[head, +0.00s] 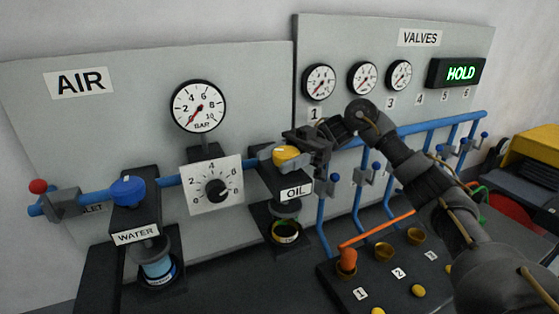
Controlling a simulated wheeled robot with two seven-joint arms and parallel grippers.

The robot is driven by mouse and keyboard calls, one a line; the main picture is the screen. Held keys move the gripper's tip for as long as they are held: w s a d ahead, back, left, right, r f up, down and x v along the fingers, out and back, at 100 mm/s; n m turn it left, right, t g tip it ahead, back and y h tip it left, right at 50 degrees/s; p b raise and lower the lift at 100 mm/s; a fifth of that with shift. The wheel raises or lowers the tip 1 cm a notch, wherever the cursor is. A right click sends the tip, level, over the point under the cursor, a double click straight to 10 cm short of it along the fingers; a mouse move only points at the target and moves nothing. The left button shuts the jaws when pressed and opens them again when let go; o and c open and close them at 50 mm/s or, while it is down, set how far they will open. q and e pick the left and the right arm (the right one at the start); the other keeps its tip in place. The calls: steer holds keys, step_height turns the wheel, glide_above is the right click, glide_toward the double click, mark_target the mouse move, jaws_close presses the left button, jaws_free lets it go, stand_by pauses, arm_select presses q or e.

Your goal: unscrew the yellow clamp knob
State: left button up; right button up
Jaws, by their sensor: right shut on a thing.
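The yellow clamp knob (286,154) sits on top of the black unit labelled OIL, right of centre. My right gripper (297,150) reaches in from the right and is shut on the yellow knob. Its jaws and wrist cover the knob's right side. The black oil housing (267,184) stands below the knob, with a dark bowl (285,231) beneath the label. My left gripper is not in view.
A blue knob (128,190) tops the WATER unit at left. A black dial (216,190) and round gauge (198,106) are nearby. Blue pipes (408,128) and small valves run at right.

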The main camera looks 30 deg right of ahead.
steer(key=o, duration=1)
step_height(320, 180, up, 3)
steer(key=shift+f+b, duration=0.15)
steer(key=shift+b, duration=0.25)
steer(key=s+a+r+b, duration=0.1)
steer(key=s+a+r, duration=0.1)
steer(key=s+r, duration=0.1)
steer(key=s+a+r+b, duration=0.2)
steer(key=s+r, duration=0.2)
steer(key=s, duration=0.1)
steer(key=s+a+r+b, duration=0.1)
steer(key=s+a+r, duration=0.1)
steer(key=s+r, duration=0.1)
steer(key=shift+s+r+b, duration=0.15)
steer(key=shift+s+b, duration=0.25)
steer(key=shift+s, duration=0.45)
